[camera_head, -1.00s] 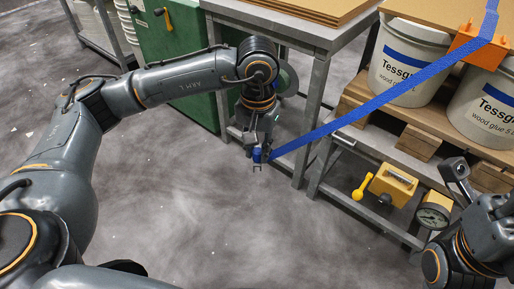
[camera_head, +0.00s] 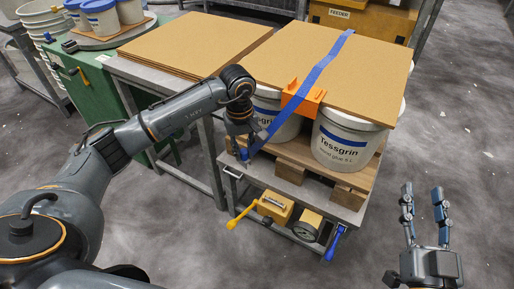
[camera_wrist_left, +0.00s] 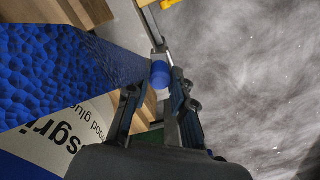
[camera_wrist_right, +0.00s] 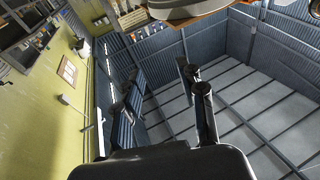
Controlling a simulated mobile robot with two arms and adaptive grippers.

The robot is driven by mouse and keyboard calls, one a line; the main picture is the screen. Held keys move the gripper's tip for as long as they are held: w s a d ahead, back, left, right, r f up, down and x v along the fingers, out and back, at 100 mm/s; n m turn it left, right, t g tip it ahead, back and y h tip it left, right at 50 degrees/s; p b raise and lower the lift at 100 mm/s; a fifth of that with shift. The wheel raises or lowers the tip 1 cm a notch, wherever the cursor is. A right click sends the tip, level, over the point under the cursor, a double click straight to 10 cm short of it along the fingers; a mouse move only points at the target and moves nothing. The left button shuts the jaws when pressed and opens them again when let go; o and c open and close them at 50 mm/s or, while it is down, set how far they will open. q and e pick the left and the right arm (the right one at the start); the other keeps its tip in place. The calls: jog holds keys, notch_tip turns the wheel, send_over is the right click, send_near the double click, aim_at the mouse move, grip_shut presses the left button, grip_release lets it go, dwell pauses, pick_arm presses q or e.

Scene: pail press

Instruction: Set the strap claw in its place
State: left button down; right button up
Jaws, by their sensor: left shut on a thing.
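The strap claw (camera_wrist_left: 160,74) shows in the left wrist view as a blue cylinder with a metal part, between my left fingers. The blue strap (camera_head: 313,76) runs from it over the orange corner piece (camera_head: 302,98) and the brown board (camera_head: 341,60) on the white pails. My left gripper (camera_head: 245,153) is shut on the claw by the near left corner of the pail bench. Whether the claw touches the bench cannot be told. My right gripper (camera_head: 424,191) is open and empty, right of the bench.
The pails (camera_head: 342,143) stand on a wooden pallet on the bench (camera_head: 285,176). Below are a yellow box with a lever (camera_head: 274,206), a gauge (camera_head: 306,227) and a blue handle (camera_head: 334,243). A table with boards (camera_head: 187,43) stands left. The floor right of the bench is clear.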

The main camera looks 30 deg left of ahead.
aim_at(231, 174)
pick_arm(q)
jog(key=a+n, duration=0.1)
jog(key=a+f+n+p, duration=0.1)
jog(key=a, duration=0.1)
jog(key=a+f+n, duration=0.1)
jog(key=a, duration=0.1)
jog(key=shift+a+f+p, duration=0.1)
jog(key=shift+f+p, duration=0.1)
jog(key=shift+p, duration=0.2)
pick_arm(e)
notch_tip(231, 174, down, 7)
jog(key=d+g+h, duration=0.1)
jog(key=g, duration=0.4)
jog(key=shift+s+d+h, duration=0.25)
jog(key=shift+s+h, duration=0.15)
jog(key=shift+s, duration=0.05)
pick_arm(q)
notch_tip(231, 174, down, 2)
jog(key=shift+b, duration=0.85)
notch_tip(231, 174, down, 2)
jog(key=shift+f+b, duration=0.1)
jog(key=shift+b, duration=0.7)
jog(key=shift+f, duration=0.1)
pick_arm(e)
notch_tip(231, 174, up, 14)
jog(key=s+a+t+y, duration=0.1)
jog(key=t+y, duration=0.2)
jog(key=t, duration=0.6)
jog(key=shift+s+a, duration=0.2)
jog(key=shift+a, duration=0.15)
